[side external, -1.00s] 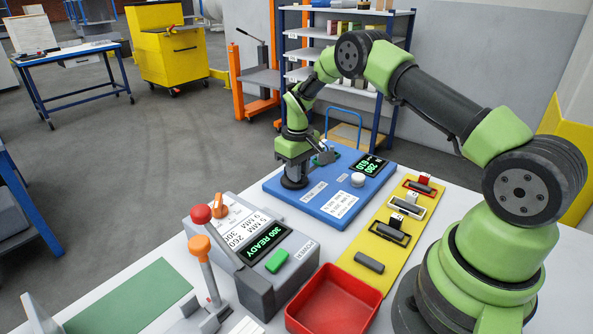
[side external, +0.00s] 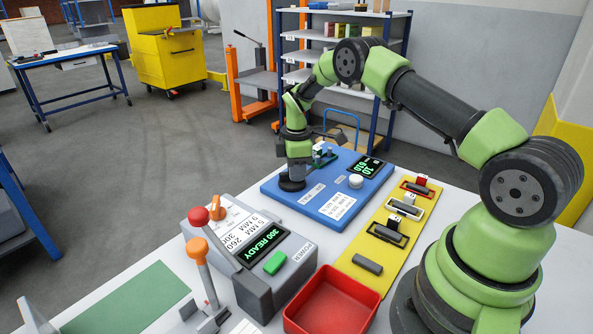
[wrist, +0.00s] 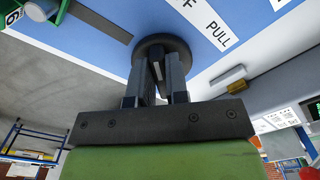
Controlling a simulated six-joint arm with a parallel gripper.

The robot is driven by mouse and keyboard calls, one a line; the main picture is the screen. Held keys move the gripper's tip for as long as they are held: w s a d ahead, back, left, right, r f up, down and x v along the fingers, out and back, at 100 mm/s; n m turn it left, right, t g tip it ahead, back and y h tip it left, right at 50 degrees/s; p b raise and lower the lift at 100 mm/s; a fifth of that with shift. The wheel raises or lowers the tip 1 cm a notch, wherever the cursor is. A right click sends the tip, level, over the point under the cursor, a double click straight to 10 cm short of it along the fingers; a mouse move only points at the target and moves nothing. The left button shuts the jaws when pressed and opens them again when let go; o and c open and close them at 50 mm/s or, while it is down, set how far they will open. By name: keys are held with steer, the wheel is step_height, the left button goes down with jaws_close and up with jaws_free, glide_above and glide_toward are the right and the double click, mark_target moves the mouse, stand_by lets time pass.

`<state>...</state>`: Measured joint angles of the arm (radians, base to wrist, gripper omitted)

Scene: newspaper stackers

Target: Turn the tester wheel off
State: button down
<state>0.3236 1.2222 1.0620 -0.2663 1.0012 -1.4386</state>
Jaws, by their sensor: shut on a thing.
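The blue tester (side external: 322,212) lies on the white table and has a lit green display (side external: 370,168). Its dark round wheel (side external: 291,185) is at the left end of the top, mostly below my gripper (side external: 293,180). In the wrist view, the wheel (wrist: 162,44) is a dark disc with a narrow raised part, and my gripper's fingers (wrist: 160,72) are closed on it. The fingers partly hide the wheel. A white round knob (side external: 355,181) stands near the display.
A yellow strip (side external: 352,271) with several small devices runs along the tester's right side. A red tray (side external: 332,297), a grey box reading "300 READY" (side external: 268,250) and a red-knobbed lever (side external: 198,217) stand nearer the camera.

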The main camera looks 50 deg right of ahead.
steer(key=n, duration=0.4)
steer(key=shift+w+d, duration=0.15)
steer(key=shift+w+n, duration=0.15)
steer(key=shift+n, duration=1.95)
steer(key=c, duration=1.1)
jaws_free()
step_height(320, 180, up, 10)
